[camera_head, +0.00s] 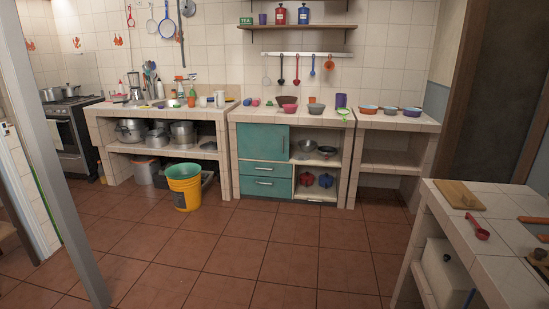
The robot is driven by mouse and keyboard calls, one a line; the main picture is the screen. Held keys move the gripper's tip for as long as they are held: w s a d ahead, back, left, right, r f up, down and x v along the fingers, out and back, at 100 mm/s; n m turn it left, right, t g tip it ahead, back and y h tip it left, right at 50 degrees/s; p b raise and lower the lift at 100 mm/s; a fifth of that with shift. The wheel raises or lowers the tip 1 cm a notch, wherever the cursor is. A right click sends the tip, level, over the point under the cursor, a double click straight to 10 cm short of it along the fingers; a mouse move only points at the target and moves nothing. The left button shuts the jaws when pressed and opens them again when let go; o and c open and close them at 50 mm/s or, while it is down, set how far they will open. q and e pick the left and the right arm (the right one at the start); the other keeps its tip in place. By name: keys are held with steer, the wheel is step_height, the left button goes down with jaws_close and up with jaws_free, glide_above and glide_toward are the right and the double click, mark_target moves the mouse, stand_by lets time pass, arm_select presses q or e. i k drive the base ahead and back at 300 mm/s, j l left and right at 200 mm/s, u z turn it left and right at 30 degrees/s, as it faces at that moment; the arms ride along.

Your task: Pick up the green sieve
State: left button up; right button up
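A small bright green item (343,112), which looks like the green sieve, lies on the tiled counter (300,119) near its front right corner, in front of a purple cup (341,100). It is too small for me to make out its mesh. Neither of my grippers shows in the head view, and the counter is some way off across the floor.
Bowls (289,108) stand beside it on the counter. A yellow bucket (184,186) stands on the floor at the left. A grey post (58,150) rises at the near left, and a tiled worktop (500,207) is at the near right. The middle floor is clear.

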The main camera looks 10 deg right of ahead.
mark_target(344, 112)
steer(key=i+l+z, duration=0.3)
steer(key=i, duration=0.7)
steer(key=i+z, duration=0.25)
steer(key=i, duration=0.8)
